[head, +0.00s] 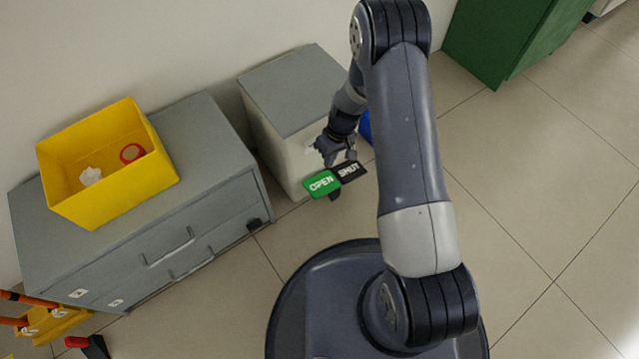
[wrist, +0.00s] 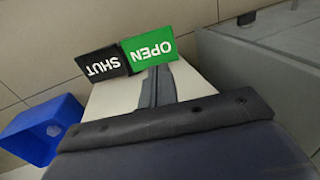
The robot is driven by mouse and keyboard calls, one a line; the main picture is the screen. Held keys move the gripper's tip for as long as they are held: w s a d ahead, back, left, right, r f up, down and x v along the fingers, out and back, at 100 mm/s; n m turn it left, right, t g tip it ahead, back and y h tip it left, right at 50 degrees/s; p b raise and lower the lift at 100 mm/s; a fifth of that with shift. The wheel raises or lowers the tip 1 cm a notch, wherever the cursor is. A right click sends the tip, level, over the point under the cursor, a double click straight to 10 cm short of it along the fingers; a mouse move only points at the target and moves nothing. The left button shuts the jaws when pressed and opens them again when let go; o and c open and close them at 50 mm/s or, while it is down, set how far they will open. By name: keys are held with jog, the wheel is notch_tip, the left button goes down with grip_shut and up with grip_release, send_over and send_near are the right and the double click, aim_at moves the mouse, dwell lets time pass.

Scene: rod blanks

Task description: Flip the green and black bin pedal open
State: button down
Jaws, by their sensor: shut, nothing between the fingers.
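The bin (head: 275,130) is a pale box with a grey lid (head: 295,88), and the lid lies flat. Its pedal has a green half marked OPEN (head: 321,184) and a black half marked SHUT (head: 349,171), at the front near the floor. My gripper (head: 337,158) is shut and empty, just above and behind the pedal in the head view. I cannot tell whether it touches. In the wrist view the green half (wrist: 149,47) and black half (wrist: 102,65) appear upside down near the top. The pedal's tilt is hard to judge.
A grey drawer cabinet (head: 215,140) stands left of the bin, with a yellow open box (head: 120,200) on top. A blue container (wrist: 42,128) stands on the bin's other side. A green cabinet (head: 510,40) is at the back right. Tiled floor at the right is clear.

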aim_at(319, 192)
jog(key=b+x, duration=0.5)
jog(key=x, duration=0.9)
